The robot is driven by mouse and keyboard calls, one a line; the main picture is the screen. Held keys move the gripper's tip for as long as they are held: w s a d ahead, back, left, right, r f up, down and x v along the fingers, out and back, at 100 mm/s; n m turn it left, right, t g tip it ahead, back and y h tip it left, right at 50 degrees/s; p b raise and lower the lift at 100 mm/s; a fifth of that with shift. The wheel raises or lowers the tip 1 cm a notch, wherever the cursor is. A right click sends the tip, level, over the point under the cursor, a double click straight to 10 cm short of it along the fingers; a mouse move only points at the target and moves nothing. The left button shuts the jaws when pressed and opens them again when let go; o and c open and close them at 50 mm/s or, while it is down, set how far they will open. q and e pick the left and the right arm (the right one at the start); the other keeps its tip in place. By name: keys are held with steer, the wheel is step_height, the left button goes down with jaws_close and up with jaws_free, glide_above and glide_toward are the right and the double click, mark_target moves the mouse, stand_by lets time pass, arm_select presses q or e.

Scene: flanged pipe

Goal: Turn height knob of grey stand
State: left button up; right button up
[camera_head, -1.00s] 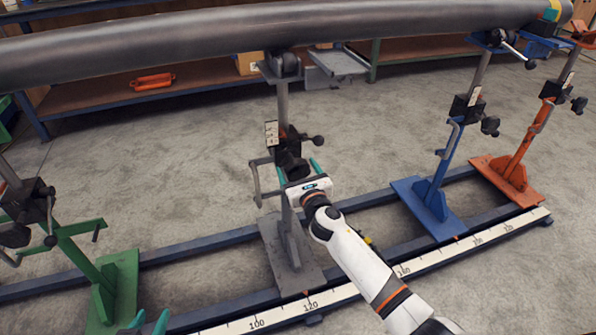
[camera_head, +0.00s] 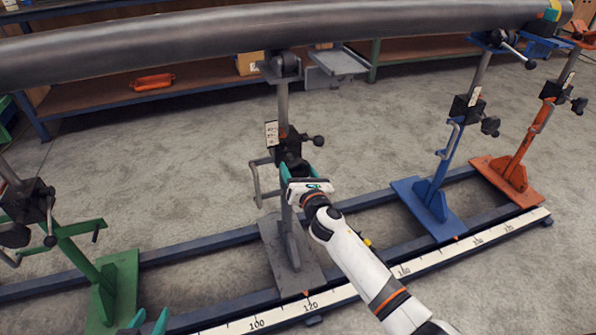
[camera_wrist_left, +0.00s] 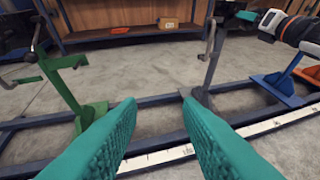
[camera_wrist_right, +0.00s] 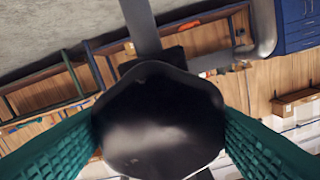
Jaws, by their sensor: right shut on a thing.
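The grey stand (camera_head: 290,250) stands upright on the floor rails in the middle of the head view, its roller head under the long pipe (camera_head: 200,35). Its black height knob (camera_head: 291,164) sits partway up the post; the knob fills the middle of the right wrist view (camera_wrist_right: 160,120). My right gripper (camera_head: 299,172) is shut on this knob, with a teal finger on each side of it in the right wrist view. My left gripper (camera_wrist_left: 160,110) is open and empty; its fingertips show at the bottom left of the head view (camera_head: 148,322).
A green stand (camera_head: 115,285) is at the left, a blue stand (camera_head: 430,200) and an orange stand (camera_head: 510,175) at the right. A grey crank handle (camera_head: 256,180) sticks out left of the grey stand's post. A ruler strip (camera_head: 350,288) runs along the front rail.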

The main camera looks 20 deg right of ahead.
steer(key=m, duration=0.6)
steer(key=shift+m, duration=0.3)
steer(key=m, duration=0.3)
steer(key=shift+m, duration=0.8)
steer(key=m+p, duration=0.1)
steer(key=m, duration=0.2)
arm_select(q)
steer(key=s+a+f+g+y, duration=0.1)
steer(key=s+a+f+g, duration=0.1)
steer(key=s+f+g, duration=0.2)
steer(key=shift+s+f+p, duration=0.2)
steer(key=shift+s+p, duration=0.15)
steer(key=shift+s, duration=0.25)
arm_select(e)
steer(key=shift+f+m, duration=0.15)
steer(key=shift+m, duration=1.65)
steer(key=o, duration=1)
